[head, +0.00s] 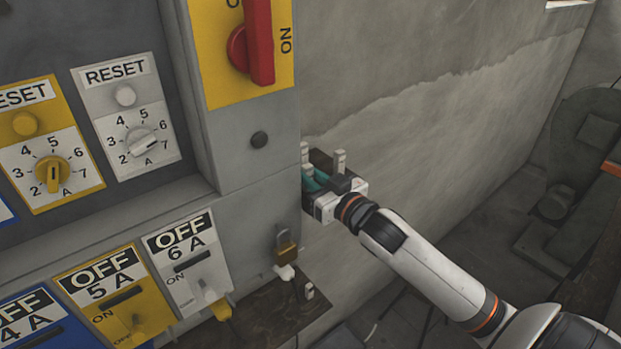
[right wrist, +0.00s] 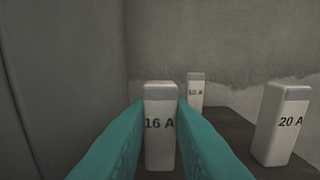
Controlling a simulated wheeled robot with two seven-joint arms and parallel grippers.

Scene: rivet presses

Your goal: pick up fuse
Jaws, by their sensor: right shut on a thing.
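In the right wrist view a white fuse marked 16 A (right wrist: 159,150) stands upright between the two teal fingers of my right gripper (right wrist: 160,112), which is shut on it. Another fuse marked 20 A (right wrist: 281,125) stands apart to the right, and a smaller-looking fuse (right wrist: 196,90) stands behind, its label hard to read. In the head view my right gripper (head: 315,180) is at the small dark shelf beside the cabinet, and white fuse tops (head: 340,160) show around it. My left gripper is not in view.
The grey cabinet wall (right wrist: 60,80) is close on the left of the fuses. The cabinet carries a red switch (head: 262,45), reset dials (head: 140,142) and OFF panels (head: 185,260). A concrete wall (head: 430,100) stands behind.

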